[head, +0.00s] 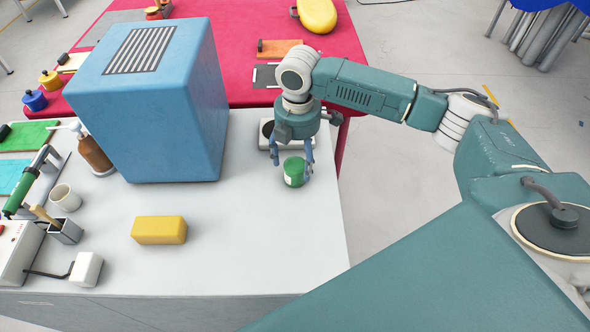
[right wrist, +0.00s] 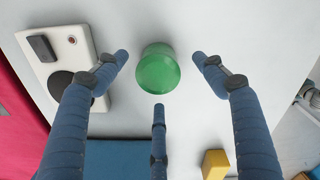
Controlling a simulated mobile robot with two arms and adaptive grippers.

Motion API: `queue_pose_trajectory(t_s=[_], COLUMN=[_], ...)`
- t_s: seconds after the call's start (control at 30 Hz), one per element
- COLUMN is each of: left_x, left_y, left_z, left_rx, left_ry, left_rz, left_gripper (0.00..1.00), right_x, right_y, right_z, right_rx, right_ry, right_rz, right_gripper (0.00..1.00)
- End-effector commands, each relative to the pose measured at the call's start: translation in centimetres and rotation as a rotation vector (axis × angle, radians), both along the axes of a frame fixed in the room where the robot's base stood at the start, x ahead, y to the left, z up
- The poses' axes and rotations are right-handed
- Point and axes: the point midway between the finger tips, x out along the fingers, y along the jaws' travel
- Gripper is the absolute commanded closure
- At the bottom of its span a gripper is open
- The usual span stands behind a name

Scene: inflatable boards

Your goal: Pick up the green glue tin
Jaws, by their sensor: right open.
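The green glue tin (head: 294,172) stands upright on the grey-white tabletop, near the table's right side; a pale label shows on its side. In the right wrist view the green tin (right wrist: 158,70) lies ahead of the spread blue fingers. My right gripper (head: 293,170) is above and around the tin in the head view, its fingers open. In the right wrist view my right gripper (right wrist: 160,75) has fingers to the left, right and below the tin, with gaps between them and it. My left gripper is not in view.
A white device with a dark round plate (right wrist: 67,60) is close beside the tin; the same device (head: 265,133) is partly hidden in the head view. A big blue box (head: 150,110) stands left, with a yellow block (head: 159,230) in front. The tabletop's front right is clear.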

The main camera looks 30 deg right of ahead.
Motion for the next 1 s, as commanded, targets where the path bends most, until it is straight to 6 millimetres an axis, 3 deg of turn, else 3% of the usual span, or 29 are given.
queue_pose_trajectory(t_s=[0.13, 0.37, 0.63, 0.97, 1.0], left_x=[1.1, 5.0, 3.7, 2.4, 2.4], left_y=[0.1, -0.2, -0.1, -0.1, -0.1], left_z=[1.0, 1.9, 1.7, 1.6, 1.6], left_rx=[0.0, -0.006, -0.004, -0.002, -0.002], left_ry=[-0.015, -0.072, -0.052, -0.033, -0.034], left_rz=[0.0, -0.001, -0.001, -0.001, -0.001], left_gripper=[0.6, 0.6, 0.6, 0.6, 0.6], right_x=[0.0, 0.2, 0.2, 0.2, 0.3], right_y=[0.2, 0.4, 0.4, 0.4, 0.4], right_z=[-1.6, -4.7, -5.1, -5.1, -5.0], right_rx=[-0.002, -0.001, -0.001, -0.001, 0.0], right_ry=[0.004, 0.001, -0.001, -0.001, -0.003], right_rz=[0.0, 0.0, 0.001, 0.0, 0.0], right_gripper=[0.3, 0.3, 0.3, 0.94, 0.95])
